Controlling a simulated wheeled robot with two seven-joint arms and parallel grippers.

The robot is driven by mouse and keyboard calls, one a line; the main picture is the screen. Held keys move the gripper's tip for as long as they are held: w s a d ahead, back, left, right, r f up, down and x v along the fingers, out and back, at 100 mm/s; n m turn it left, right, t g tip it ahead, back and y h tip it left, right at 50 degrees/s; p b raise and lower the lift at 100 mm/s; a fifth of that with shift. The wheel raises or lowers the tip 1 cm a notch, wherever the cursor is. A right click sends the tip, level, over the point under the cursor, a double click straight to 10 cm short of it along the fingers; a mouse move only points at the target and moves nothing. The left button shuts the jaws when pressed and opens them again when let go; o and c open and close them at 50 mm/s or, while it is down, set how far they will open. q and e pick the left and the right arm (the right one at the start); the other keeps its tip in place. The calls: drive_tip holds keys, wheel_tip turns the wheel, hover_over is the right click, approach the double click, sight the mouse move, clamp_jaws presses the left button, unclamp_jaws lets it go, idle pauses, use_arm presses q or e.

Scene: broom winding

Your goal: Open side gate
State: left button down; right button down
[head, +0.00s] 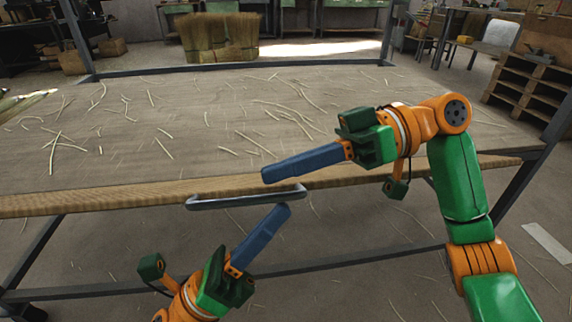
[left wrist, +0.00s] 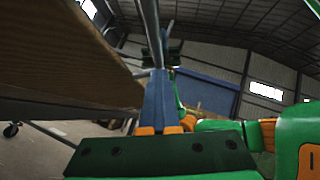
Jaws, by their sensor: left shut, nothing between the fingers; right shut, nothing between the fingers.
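The wooden side board (head: 120,200) runs along the near edge of the table, with a grey metal bar handle (head: 240,201) fixed to it. The board looks upright along the table edge. My left gripper (head: 283,211) is shut and empty, with its blue fingertips just below the right half of the handle. In the left wrist view a metal bar (left wrist: 151,30) passes close by my left fingertips (left wrist: 158,78); I cannot tell whether they touch. My right gripper (head: 268,174) is shut and empty, just above the table edge and the handle's right end.
The table top (head: 210,95) has loose straws scattered over it. A bundle of straw (head: 218,37) stands behind it. Dark metal posts (head: 388,33) rise at the table's far corners. Wooden shelving (head: 525,85) stands at the right. The floor below the near edge is open.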

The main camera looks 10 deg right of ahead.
drive_tip(key=shift+s+f+n, duration=0.3)
drive_tip(key=shift+s+f, duration=0.25)
drive_tip(key=shift+f, duration=0.3)
